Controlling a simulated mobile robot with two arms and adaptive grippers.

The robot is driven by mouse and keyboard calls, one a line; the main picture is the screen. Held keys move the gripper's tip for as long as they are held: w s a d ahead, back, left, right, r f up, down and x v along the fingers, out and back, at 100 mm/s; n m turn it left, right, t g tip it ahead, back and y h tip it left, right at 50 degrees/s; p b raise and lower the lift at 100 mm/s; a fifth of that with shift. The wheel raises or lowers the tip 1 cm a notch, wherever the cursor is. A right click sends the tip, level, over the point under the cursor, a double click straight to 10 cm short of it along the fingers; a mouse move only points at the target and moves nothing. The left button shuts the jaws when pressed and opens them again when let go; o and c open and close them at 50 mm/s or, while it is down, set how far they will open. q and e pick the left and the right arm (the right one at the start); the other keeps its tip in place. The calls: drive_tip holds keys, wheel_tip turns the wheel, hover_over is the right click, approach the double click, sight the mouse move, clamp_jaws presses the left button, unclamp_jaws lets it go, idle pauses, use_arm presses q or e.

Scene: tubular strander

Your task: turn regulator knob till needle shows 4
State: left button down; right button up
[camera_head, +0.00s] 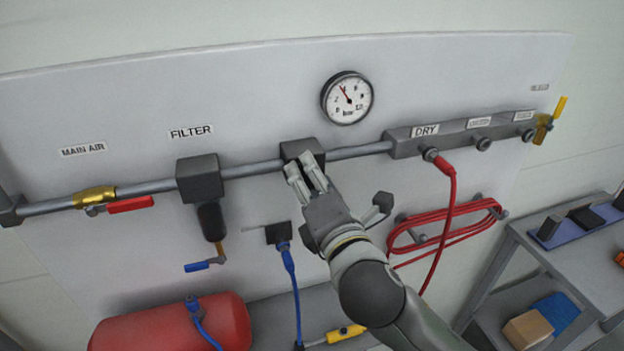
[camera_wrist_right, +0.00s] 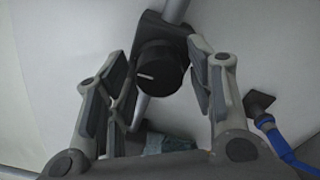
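The regulator block (camera_head: 301,149) sits on the grey pipe, below the gauge. Its round black knob (camera_wrist_right: 160,74) shows in the right wrist view, with a white mark pointing left. My right gripper (camera_head: 301,168) is at the block and hides the knob in the head view. In the right wrist view its fingers (camera_wrist_right: 162,84) are apart, one on each side of the knob, with gaps visible. My left gripper is not in view.
The filter (camera_head: 200,180) hangs left of the regulator. A manifold (camera_head: 405,143) with a red hose (camera_head: 449,190) is at the right. A blue hose (camera_head: 290,265) hangs below. A red tank (camera_head: 170,325) and a grey cart (camera_head: 570,265) stand lower down.

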drive_tip(key=c, duration=0.7)
drive_tip(key=shift+m+p, duration=0.4)
drive_tip(key=shift+m, duration=0.1)
drive_tip(key=o, duration=1.1)
drive_tip(key=shift+c, duration=0.2)
drive_tip(key=v, duration=0.7)
drive_tip(key=shift+s, duration=0.2)
idle(1.3)
